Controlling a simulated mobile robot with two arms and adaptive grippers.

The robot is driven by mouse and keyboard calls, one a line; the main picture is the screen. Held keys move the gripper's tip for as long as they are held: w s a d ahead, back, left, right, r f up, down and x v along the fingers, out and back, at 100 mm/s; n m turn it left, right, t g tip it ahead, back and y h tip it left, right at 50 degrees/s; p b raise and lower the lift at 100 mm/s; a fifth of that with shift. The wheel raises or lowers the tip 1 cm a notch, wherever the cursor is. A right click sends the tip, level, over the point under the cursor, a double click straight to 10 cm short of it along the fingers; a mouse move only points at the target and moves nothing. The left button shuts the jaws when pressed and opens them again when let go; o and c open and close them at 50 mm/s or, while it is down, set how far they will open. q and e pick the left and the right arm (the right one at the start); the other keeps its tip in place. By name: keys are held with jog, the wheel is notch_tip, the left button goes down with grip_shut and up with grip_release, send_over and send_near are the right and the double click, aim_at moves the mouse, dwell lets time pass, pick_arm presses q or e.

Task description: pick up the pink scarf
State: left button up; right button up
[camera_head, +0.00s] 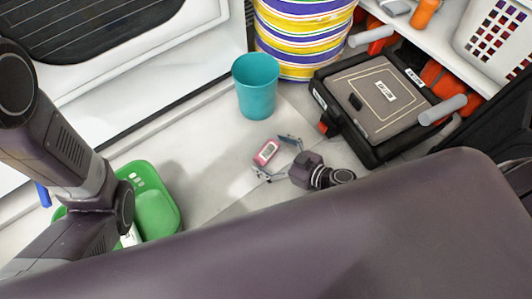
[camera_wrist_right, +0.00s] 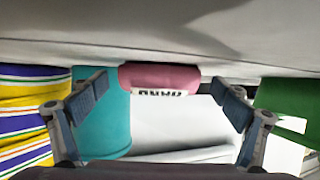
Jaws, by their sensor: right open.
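The pink scarf (camera_head: 266,153) is a small rolled bundle with a white label, lying on the pale floor right of center in the head view. In the right wrist view the scarf (camera_wrist_right: 150,76) is at the upper middle, its label showing dark letters. My right gripper (camera_head: 271,156) is open, with its two fingers spread on either side of the scarf. The wrist view shows the scarf between the open fingertips (camera_wrist_right: 160,87), with a gap on each side. It appears to touch neither finger. My left arm shows at the left, but its gripper is not in view.
A teal cup (camera_head: 256,86) stands behind the scarf, near a striped yellow, white and purple stack (camera_head: 300,35). A black case (camera_head: 375,105) lies to the right. A green bin (camera_head: 155,205) stands at the left. A shelf with a white basket (camera_head: 495,40) is at upper right.

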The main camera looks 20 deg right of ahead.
jog(key=c, duration=1.2)
jog(key=shift+r, duration=0.15)
jog(key=shift+c, duration=0.2)
